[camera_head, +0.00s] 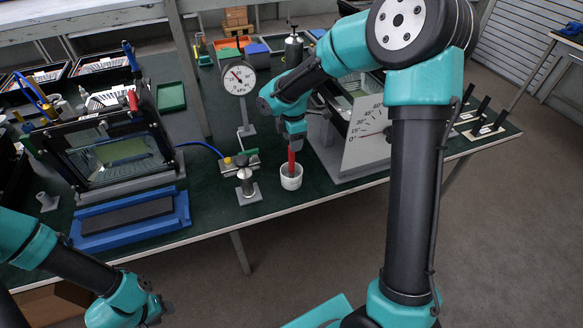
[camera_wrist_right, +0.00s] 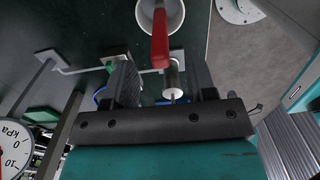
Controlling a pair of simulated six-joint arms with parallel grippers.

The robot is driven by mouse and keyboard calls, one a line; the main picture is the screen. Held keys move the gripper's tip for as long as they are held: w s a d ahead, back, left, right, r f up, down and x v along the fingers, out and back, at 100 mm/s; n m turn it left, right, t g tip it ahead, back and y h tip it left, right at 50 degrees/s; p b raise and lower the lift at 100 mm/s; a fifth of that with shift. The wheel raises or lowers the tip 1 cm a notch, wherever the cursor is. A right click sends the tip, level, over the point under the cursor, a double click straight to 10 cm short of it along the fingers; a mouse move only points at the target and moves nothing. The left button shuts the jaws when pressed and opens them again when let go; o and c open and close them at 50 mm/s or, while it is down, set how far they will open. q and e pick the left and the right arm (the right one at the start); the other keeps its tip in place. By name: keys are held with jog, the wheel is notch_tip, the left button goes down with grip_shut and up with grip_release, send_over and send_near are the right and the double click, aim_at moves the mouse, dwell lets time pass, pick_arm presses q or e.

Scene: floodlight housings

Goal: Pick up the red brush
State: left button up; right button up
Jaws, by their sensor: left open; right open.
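The red brush (camera_head: 291,160) stands upright in a small white cup (camera_head: 291,183) near the bench's front edge. My right gripper (camera_head: 293,140) is above the cup, pointing down. In its wrist view the gripper (camera_wrist_right: 163,75) is open, with a finger on each side of the brush and gaps visible. My left gripper (camera_head: 160,312) is open and low at the bottom left, away from the bench and the brush.
A metal fixture (camera_head: 246,185) stands just left of the cup, with a pressure gauge (camera_head: 239,78) behind it. A tilted angle-scale plate (camera_head: 366,138) is close on the right. A blue tray (camera_head: 130,220) and a framed housing (camera_head: 115,150) are to the left.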

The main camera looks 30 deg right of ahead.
aim_at(291, 163)
jog(key=shift+f, duration=0.15)
jog(key=shift+a+f, duration=0.2)
jog(key=shift+f, duration=2.35)
grip_shut()
